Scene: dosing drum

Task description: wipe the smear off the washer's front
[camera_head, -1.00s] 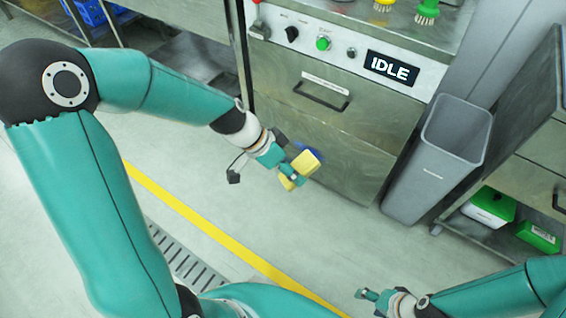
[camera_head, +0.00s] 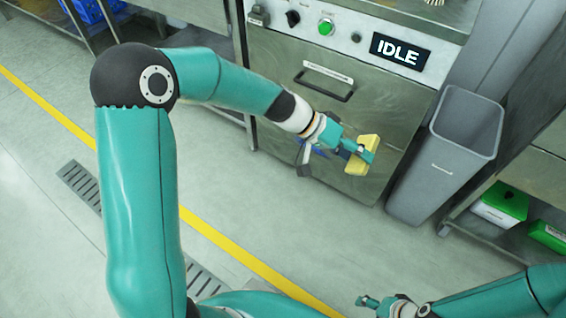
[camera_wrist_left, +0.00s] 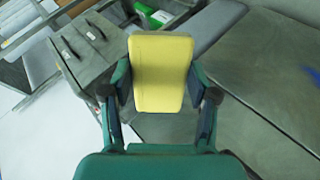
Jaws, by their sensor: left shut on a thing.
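The washer (camera_head: 290,85) is a grey metal machine with a front panel below its controls and an IDLE display. A blue smear (camera_head: 314,150) shows on the lower front, partly hidden behind my left gripper (camera_head: 361,153). This gripper is shut on a yellow sponge (camera_head: 355,167), held at the lower front to the right of the smear. I cannot tell whether the sponge touches the metal. In the left wrist view the sponge (camera_wrist_left: 162,72) sits between both fingers. My right gripper (camera_head: 368,301) is low in the picture, away from the washer; its opening is unclear.
A grey bin (camera_head: 440,165) stands just right of the washer. A metal bench (camera_head: 540,165) with green and white boxes (camera_head: 500,205) on its lower shelf is farther right. A black handle (camera_head: 323,88) sticks out above the smear. The floor in front is clear.

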